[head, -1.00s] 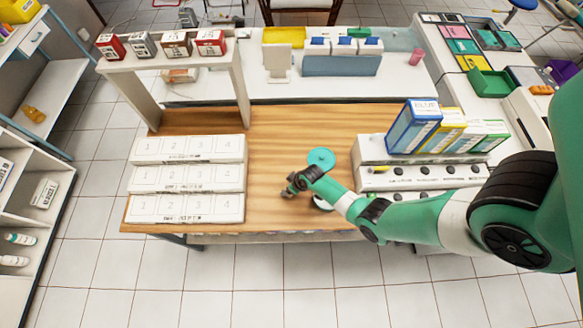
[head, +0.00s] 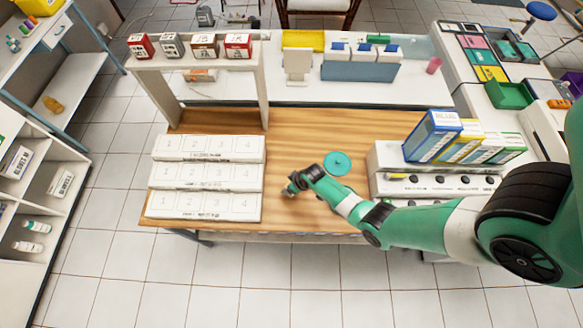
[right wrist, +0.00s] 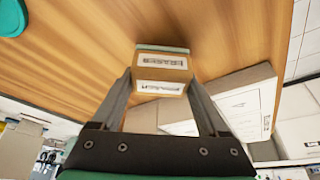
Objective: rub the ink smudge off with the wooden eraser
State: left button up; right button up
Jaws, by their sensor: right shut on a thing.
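The wooden eraser (right wrist: 163,62) is a small light-brown block with a green edge and printed white labels. In the right wrist view it sits between the two fingertips of my right gripper (right wrist: 160,82), which is shut on it. In the head view my right gripper (head: 290,188) is low over the wooden tabletop (head: 305,135), just right of the numbered white boxes (head: 206,177). I cannot tell whether the eraser touches the wood. I cannot make out the ink smudge in either view. My left gripper is not in view.
A teal disc (head: 338,163) lies on the wood just behind my right forearm. White units with coloured boxes, including a blue box (head: 431,135), stand at the right. A white shelf (head: 258,97) with small boxes on top stands at the back left. The wood behind the gripper is clear.

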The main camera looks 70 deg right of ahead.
jog(key=shift+w+r+p, duration=0.1)
jog(key=shift+r+p, duration=1.75)
jog(key=shift+r, duration=0.5)
